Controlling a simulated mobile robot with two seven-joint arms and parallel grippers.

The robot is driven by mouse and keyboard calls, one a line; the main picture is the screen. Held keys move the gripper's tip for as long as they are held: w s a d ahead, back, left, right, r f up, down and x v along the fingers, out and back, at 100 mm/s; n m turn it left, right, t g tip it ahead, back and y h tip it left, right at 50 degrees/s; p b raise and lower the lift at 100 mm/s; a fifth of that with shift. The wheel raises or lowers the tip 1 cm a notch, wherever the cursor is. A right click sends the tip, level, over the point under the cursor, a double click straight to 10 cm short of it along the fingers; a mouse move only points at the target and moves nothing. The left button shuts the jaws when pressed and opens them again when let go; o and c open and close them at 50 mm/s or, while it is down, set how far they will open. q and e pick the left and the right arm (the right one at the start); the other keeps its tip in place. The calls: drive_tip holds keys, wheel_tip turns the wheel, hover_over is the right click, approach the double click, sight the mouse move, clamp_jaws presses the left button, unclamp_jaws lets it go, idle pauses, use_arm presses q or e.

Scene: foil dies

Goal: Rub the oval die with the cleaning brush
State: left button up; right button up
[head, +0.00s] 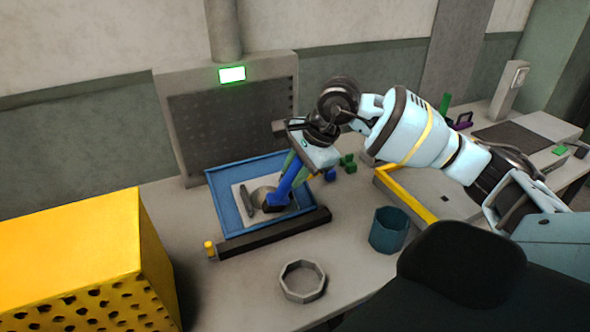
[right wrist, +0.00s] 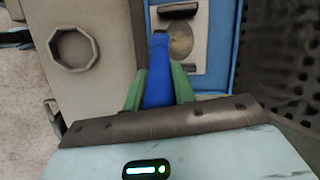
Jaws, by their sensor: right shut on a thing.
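The oval die (head: 259,195) is a grey-brown oval on a pale plate in the blue tray (head: 228,212). It also shows in the right wrist view (right wrist: 181,42), just right of the brush's far end. The cleaning brush (head: 288,183) has a blue handle and a dark lower end; its handle also shows in the right wrist view (right wrist: 158,80). My right gripper (head: 293,164) is shut on the handle, with green fingers on both sides (right wrist: 158,88). The brush tilts down to the die's right edge, partly covering it; I cannot tell whether they touch. My left gripper is out of view.
A dark bar (head: 246,199) lies left of the die. A black rail (head: 270,234) runs along the tray's front. An octagonal ring (head: 285,289) and a teal cup (head: 388,232) stand in front. A yellow perforated box (head: 75,255) fills the left. Small green blocks (head: 348,162) lie behind.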

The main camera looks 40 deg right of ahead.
drive_tip(key=shift+w+f, duration=0.2)
drive_tip(key=shift+f, duration=0.1)
drive_tip(key=w+r, duration=0.1)
drive_tip(key=w+d+r, duration=0.1)
drive_tip(key=w, duration=0.1)
idle(0.6)
drive_tip(key=shift+w, duration=0.1)
drive_tip(key=w, duration=0.1)
drive_tip(key=w+r, duration=0.1)
drive_tip(key=w, duration=0.1)
drive_tip(key=shift+w+d+r, duration=0.1)
drive_tip(key=shift+d+r, duration=0.25)
